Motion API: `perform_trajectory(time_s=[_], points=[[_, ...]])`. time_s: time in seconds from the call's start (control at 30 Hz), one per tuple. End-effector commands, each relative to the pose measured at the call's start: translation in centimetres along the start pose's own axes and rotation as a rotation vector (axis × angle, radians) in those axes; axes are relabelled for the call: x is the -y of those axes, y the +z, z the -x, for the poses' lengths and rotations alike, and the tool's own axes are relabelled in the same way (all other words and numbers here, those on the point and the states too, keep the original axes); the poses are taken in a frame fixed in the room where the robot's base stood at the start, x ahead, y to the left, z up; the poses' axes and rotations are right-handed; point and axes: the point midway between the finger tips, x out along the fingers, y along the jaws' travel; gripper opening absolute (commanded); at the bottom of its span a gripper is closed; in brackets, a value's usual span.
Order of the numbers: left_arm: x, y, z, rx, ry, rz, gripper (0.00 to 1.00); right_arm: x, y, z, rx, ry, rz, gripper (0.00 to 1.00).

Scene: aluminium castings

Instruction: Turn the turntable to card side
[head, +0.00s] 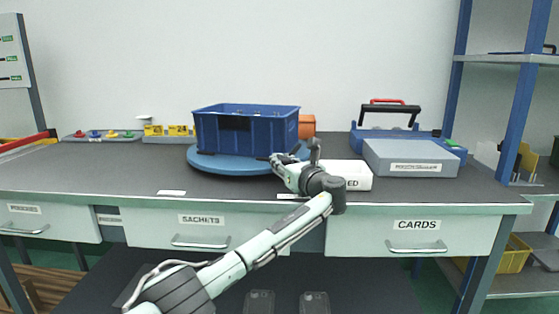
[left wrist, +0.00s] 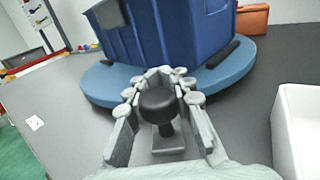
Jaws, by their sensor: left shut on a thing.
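The turntable (head: 205,162) is a round blue disc on the dark worktop, and it also shows in the left wrist view (left wrist: 97,86). A blue crate (head: 247,130) stands on it, and its side fills the top of the left wrist view (left wrist: 170,38). My left gripper (head: 279,160) is at the near right rim of the turntable. In the left wrist view its fingers are shut around a black knob (left wrist: 158,101) in front of the disc's rim. The knob's join to the disc is hidden. My right gripper is not in view.
A white box (head: 350,172) lies close right of my left gripper. A grey case (head: 410,158) and a blue carrier (head: 388,118) stand further right. Drawers marked SACHETS (head: 203,219) and CARDS (head: 417,225) are shut below. The worktop left of the turntable is mostly clear.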

Motion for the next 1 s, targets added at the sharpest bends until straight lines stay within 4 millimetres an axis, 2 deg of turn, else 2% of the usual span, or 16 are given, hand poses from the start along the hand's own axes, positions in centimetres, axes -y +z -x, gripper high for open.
perform_trajectory(time_s=[0.03,0.07,0.23,0.53,0.63,0.77,1.0], points=[[-0.1,-0.2,-0.1,-0.004,0.002,-0.001,0.0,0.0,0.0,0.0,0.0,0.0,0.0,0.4],[-0.1,-0.2,-0.1,-0.004,0.003,-0.001,0.22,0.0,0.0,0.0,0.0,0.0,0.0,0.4],[-0.1,-0.1,-0.1,-0.002,0.002,-0.001,0.43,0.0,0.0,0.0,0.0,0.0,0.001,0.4],[-0.1,-0.1,0.1,-0.001,0.001,0.0,0.43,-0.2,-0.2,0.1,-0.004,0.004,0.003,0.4],[0.0,-0.1,0.8,-0.001,-0.002,0.0,0.43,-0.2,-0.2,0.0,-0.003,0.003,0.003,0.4],[0.0,-0.1,2.9,-0.003,-0.002,0.002,0.43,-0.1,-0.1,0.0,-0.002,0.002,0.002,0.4],[0.0,-0.1,8.1,-0.003,-0.002,0.001,0.43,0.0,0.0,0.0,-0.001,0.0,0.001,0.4]])
